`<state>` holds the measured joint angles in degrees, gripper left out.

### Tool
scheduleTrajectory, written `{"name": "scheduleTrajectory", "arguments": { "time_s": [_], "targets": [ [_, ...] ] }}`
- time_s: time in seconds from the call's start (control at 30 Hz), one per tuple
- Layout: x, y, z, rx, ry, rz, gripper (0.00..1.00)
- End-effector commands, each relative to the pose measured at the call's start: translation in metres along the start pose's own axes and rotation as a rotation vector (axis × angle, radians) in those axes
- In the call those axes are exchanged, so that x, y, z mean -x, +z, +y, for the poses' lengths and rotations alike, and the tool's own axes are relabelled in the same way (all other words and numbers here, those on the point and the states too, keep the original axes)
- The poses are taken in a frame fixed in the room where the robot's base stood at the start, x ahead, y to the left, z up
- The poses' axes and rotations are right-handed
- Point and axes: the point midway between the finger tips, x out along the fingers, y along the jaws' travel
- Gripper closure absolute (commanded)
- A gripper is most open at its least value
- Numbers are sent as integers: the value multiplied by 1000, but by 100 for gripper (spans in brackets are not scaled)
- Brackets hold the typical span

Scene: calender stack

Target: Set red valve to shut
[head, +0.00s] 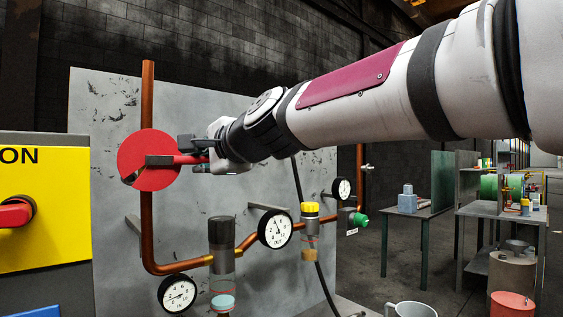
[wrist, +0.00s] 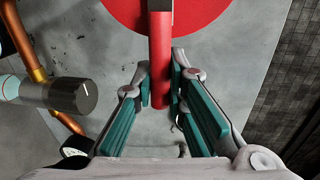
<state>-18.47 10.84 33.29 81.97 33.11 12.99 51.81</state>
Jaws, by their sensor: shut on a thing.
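The red valve has a round red disc (head: 136,150) on a vertical copper pipe at the left of a grey panel. Its red lever (head: 180,159) points to the right, crosswise to the pipe. My gripper (head: 196,150) is at the lever's outer end. In the wrist view the lever (wrist: 160,40) runs down from the disc (wrist: 118,12) between the two teal-padded fingers of my gripper (wrist: 160,85). The fingers are closed around the lever's end. My gripper hides part of the lever's tip in the head view.
Below are the copper pipe (head: 147,220), gauges (head: 177,294), a dark-capped cylinder (head: 222,235) and a yellow-capped one (head: 310,210). A yellow panel (head: 60,230) with a red knob stands at the left. Tables (head: 405,213) stand at the right. Open floor lies between.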

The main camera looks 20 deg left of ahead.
Motion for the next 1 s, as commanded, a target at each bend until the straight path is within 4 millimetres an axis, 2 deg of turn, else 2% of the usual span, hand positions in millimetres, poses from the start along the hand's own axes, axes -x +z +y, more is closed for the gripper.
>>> {"name": "scheduleTrajectory", "arguments": {
  "time_s": [0.1, 0.13, 0.2, 0.23, 0.67, 1.0],
  "targets": [
    [-1, -1, 3, -5, 6, 0, 100],
    [-1, -1, 3, -5, 6, 0, 85],
    [-1, -1, 3, -5, 6, 0, 69],
    [-1, -1, 3, -4, 6, 0, 66],
    [5, -2, 1, -2, 2, 2, 66],
    [41, -3, 1, -1, 3, 6, 66]
  ]
}}
